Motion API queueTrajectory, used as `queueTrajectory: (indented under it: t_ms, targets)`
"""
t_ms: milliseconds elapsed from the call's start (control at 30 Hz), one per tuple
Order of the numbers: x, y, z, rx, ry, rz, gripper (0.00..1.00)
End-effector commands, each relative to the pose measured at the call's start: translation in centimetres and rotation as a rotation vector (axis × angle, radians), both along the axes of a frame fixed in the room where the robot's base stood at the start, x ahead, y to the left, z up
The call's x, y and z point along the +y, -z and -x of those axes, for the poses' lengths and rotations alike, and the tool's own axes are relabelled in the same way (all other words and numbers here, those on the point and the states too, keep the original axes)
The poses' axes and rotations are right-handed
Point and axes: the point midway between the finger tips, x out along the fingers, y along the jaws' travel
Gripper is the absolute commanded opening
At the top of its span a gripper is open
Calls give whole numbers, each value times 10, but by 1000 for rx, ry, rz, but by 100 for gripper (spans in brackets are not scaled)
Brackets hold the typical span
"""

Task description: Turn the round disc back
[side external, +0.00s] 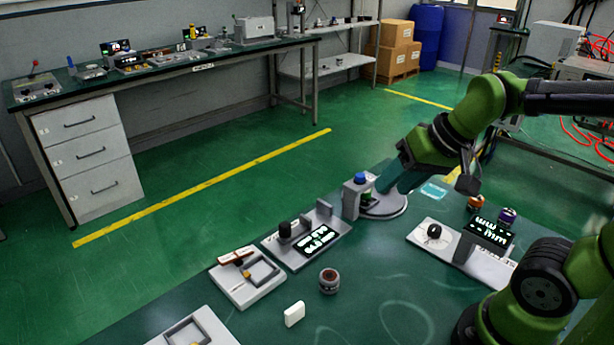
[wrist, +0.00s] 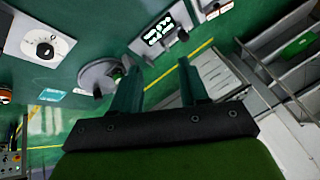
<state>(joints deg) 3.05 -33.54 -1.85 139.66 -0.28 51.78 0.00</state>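A grey round disc (side external: 388,208) lies flat at the foot of a grey block with a blue knob (side external: 361,178), near the table's far edge. The disc also shows in the wrist view (wrist: 92,76), to the left of my gripper. My gripper (side external: 376,190) is tilted down over the disc in the side view and hides part of it. In the wrist view my gripper (wrist: 157,66) has its two teal fingers apart, with nothing seen between them. The left finger overlaps the disc's right side there. I cannot tell whether it touches the disc.
A white panel with a black knob (side external: 434,231) stands right of the disc, beside a lit display (side external: 487,231). A grey unit with another lit display (side external: 318,240) stands to the left. A small round jar (side external: 329,281) and a white block (side external: 294,314) stand nearer the front.

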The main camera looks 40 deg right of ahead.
Motion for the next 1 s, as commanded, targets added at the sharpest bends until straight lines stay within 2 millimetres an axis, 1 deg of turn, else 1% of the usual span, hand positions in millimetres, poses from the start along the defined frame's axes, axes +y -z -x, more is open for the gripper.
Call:
queueTrajectory:
  t_ms: [33, 67, 100, 167, 200, 267, 300, 367, 400, 467, 500, 567, 600, 700, 800, 833, 967, 1000]
  targets:
    - [-13, 1, -15, 40, 42, -12, 52]
    - [-21, 1, -24, 63, 70, -22, 57]
    - [-33, 0, -37, 92, 110, -33, 57]
    - [-53, 0, -55, 137, 173, -51, 57]
    - [-68, 1, -67, 168, 221, -64, 57]
    - [-90, 4, -84, 215, 292, -81, 57]
    - [-106, 7, -94, 244, 340, -91, 57]
    - [-131, 12, -109, 290, 417, -104, 57]
    - [-149, 17, -118, 320, 469, -111, 57]
    - [-175, 24, -130, 365, 550, -119, 57]
    - [-193, 30, -138, 394, 605, -122, 57]
    - [-219, 38, -147, 436, 688, -125, 57]
    - [-236, 44, -153, 464, 745, -125, 57]
    - [-271, 55, -164, 518, 875, -122, 57]
    - [-291, 58, -173, 547, 977, -121, 57]
    - [-294, 56, -176, 550, 998, -123, 57]
    - [-294, 35, -183, 539, 1067, -147, 57]
    - [-291, 35, -183, 548, 1080, -159, 57]
